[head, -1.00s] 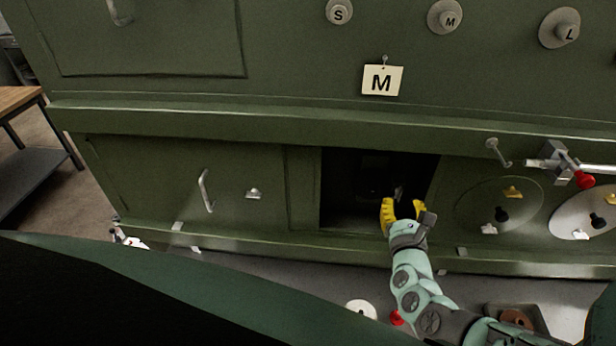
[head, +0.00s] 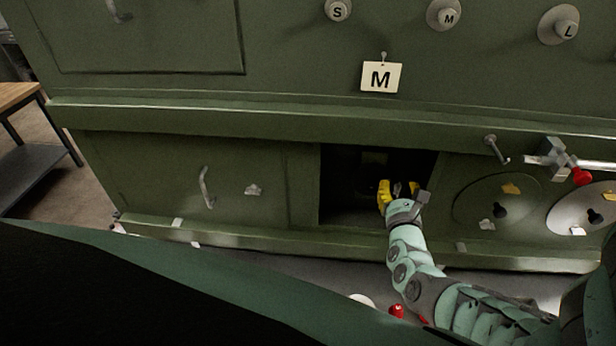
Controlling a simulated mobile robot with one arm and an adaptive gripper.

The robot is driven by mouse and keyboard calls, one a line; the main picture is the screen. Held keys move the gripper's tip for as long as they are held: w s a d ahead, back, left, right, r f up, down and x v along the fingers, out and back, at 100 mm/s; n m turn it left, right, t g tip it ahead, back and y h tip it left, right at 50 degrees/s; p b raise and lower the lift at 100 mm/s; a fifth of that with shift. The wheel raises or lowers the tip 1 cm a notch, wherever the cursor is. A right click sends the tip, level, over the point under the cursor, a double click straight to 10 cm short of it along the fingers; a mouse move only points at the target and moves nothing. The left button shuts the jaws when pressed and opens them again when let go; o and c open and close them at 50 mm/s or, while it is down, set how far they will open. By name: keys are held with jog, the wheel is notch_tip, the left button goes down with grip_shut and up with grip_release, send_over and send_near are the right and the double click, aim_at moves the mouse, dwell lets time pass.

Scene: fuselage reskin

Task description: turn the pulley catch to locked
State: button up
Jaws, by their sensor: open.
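My gripper (head: 399,192) has yellow fingers and is at the right part of the dark opening (head: 345,190) in the lower green panel. Its fingers are apart. A small grey piece (head: 397,188) shows between or just behind the fingertips; it may be the pulley catch, but it is too small and dark to tell its position or whether the fingers touch it. The inside of the opening is mostly in shadow, and no pulley can be made out there.
A card marked M (head: 381,77) hangs above the opening. Knobs S (head: 338,9), M (head: 444,14) and L (head: 559,25) are higher up. Right of the opening are a round plate (head: 485,200) and a red-tipped lever (head: 580,176). A closed panel with a handle (head: 206,187) is left.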

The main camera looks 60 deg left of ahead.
grip_shut()
jog(key=shift+d+f+m+b, duration=0.15)
jog(key=shift+m+b, duration=0.25)
jog(key=shift+b, duration=0.25)
jog(key=shift+f+b, duration=0.1)
jog(key=shift+b, duration=0.2)
jog(key=m+b, duration=1.4)
jog(key=m, duration=0.3)
jog(key=shift+w, duration=0.15)
jog(key=shift+m+b, duration=0.3)
